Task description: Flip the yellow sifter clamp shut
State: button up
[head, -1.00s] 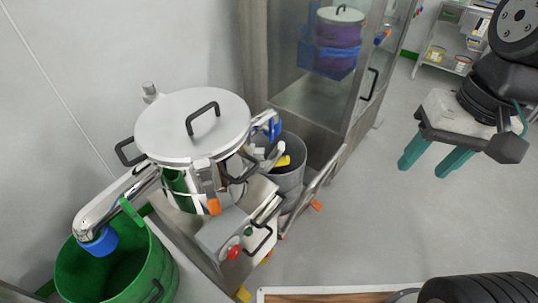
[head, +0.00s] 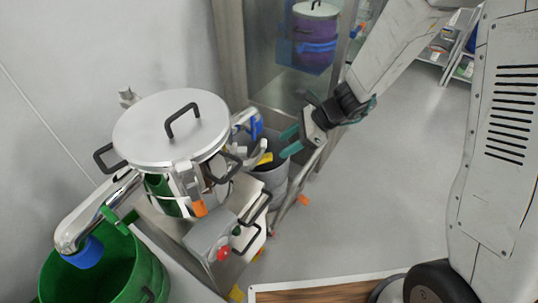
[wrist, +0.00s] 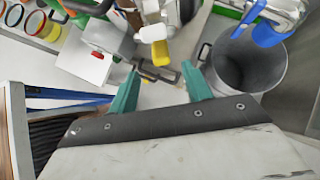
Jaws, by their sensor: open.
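The sifter (head: 170,135) is a round steel vessel with a flat lid and black handles, at the left of the head view. The yellow clamp handle (head: 265,158) sticks out from its right side in front of a grey bin. In the wrist view the yellow handle (wrist: 156,47) points towards my fingers, on a pale lever, and looks swung outward. My gripper (head: 289,141) is open, with teal fingers, just right of the yellow handle. In the wrist view my gripper (wrist: 161,85) has nothing between its fingertips, and the handle lies beyond them, apart.
The grey bin (wrist: 245,62) stands close by my fingers. A control box with a red button (head: 222,254) sits below, and a green drum (head: 140,270) stands left. Open floor lies right.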

aim_at(270, 155)
jog(key=x, duration=0.8)
jog(key=shift+d, duration=0.1)
grip_shut()
